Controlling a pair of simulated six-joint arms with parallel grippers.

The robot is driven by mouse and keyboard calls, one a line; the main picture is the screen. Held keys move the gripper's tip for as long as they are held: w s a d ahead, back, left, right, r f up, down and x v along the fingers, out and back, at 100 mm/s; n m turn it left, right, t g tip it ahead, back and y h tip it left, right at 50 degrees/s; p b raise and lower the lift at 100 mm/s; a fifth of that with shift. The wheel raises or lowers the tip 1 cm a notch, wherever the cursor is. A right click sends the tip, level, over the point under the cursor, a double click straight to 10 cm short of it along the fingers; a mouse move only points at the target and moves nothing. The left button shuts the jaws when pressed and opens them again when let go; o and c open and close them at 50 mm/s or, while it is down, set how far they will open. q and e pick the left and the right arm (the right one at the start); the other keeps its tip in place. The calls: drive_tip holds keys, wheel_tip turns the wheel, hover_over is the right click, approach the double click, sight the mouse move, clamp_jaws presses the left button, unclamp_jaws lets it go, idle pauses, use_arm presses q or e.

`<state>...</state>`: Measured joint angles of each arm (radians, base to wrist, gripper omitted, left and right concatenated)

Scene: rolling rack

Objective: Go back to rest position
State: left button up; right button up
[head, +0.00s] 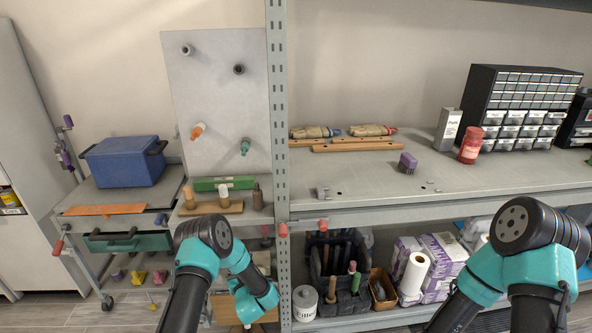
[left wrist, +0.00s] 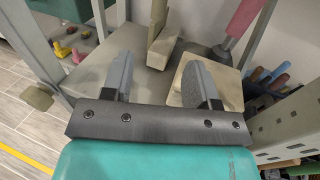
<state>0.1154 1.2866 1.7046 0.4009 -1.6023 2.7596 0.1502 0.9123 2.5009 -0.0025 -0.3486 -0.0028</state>
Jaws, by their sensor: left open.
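My left gripper (left wrist: 158,72) is open in the left wrist view, with its two grey fingers apart and nothing between them. The fingers point over a lower grey shelf with a light wooden block (left wrist: 197,85) behind the right finger. In the head view my left arm reaches in from the bottom and bends down in front of the lower shelves; its fingers are hidden there. My right arm comes in at the lower right of the head view. Its gripper is out of the picture.
A rolling rack stands ahead with a blue box (head: 125,162), a green drawer (head: 128,241) and a grey peg panel (head: 215,100). A grey upright (head: 277,120) divides it from the workbench (head: 345,182). A black bin (head: 335,265) and paper roll (head: 414,274) sit below.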

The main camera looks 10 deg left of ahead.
use_arm(q)
drive_tip(key=s+d+f+m+g+h, duration=0.2)
drive_tip(key=s+f+m+g+h, duration=0.15)
drive_tip(key=s+m, duration=0.6)
drive_tip(key=s+d+f+m+g+h, duration=0.2)
drive_tip(key=s+m+g+h, duration=0.2)
drive_tip(key=s+m, duration=0.55)
drive_tip(key=s+d+f+m+g+h, duration=0.1)
drive_tip(key=s+f+m+g+h, duration=0.25)
drive_tip(key=s+m, duration=0.55)
drive_tip(key=s+d+r+m+g+h, duration=0.1)
drive_tip(key=s+r+m+g, duration=0.1)
drive_tip(key=s+m, duration=0.3)
drive_tip(key=s+d+r+m+g+h, duration=0.1)
drive_tip(key=s+d+r+m+g, duration=0.1)
drive_tip(key=s+m, duration=0.35)
drive_tip(key=w+d+r+m, duration=0.1)
drive_tip(key=w+d+r, duration=0.1)
drive_tip(key=w, duration=0.3)
drive_tip(key=shift+r+m+t, duration=0.3)
drive_tip(key=shift+r+m, duration=0.05)
drive_tip(key=shift+r, duration=0.45)
drive_tip(key=shift+d, duration=0.1)
